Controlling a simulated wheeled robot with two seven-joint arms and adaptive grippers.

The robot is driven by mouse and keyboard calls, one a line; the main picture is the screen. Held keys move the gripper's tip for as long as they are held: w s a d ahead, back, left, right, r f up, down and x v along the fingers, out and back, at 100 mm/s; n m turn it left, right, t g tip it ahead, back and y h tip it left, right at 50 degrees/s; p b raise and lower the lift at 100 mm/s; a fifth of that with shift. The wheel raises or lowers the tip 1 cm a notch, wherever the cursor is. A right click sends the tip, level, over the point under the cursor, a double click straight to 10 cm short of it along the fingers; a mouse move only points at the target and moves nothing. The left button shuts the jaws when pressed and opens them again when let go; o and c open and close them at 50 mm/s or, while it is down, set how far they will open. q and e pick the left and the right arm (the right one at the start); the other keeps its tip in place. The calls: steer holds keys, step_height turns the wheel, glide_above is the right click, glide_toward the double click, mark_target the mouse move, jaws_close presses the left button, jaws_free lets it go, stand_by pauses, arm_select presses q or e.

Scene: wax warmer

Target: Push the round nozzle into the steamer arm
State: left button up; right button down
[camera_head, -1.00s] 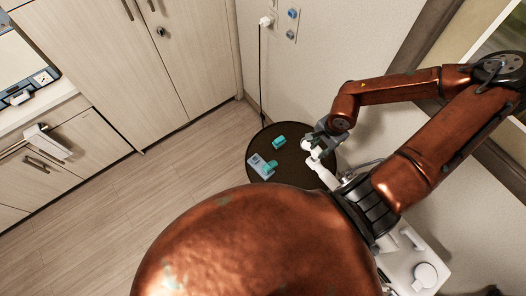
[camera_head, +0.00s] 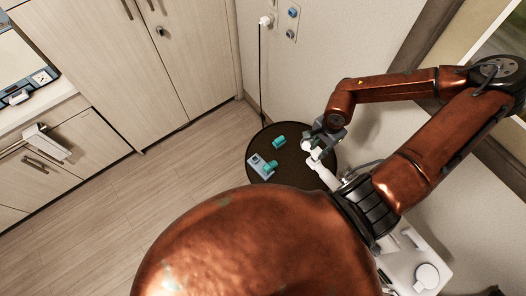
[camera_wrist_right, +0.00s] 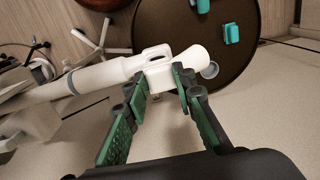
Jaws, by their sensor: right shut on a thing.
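The white steamer arm (camera_head: 326,176) rises from the machine at lower right to the round table's edge. It shows in the right wrist view as a long white tube (camera_wrist_right: 90,80). My right gripper (camera_head: 318,146) is at its upper end, above the dark table. In the right wrist view my right gripper (camera_wrist_right: 160,88) has its green-padded fingers closed on a white piece, the round nozzle (camera_wrist_right: 158,76). The nozzle lies against the tube's end; whether it is seated inside cannot be told. Part of it is hidden by the fingers. My left gripper is not in view.
The dark round table (camera_head: 296,178) holds a teal cylinder (camera_head: 278,142) and a pale block with a teal part (camera_head: 260,165), left of my gripper. A white appliance (camera_head: 425,280) stands at lower right. A wall is behind; the wooden floor at left is clear.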

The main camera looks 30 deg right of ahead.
steer(key=shift+f+b, duration=1.1)
steer(key=shift+f, duration=0.2)
stand_by(0.4)
steer(key=c, duration=1.5)
jaws_free()
steer(key=shift+c, duration=0.2)
steer(key=shift+r, duration=0.1)
steer(key=shift+s+r+p, duration=0.15)
steer(key=shift+r+p, duration=3.4)
steer(key=shift+r, duration=0.4)
steer(key=shift+d, duration=0.1)
step_height(320, 180, up, 12)
steer(key=shift+s, duration=0.15)
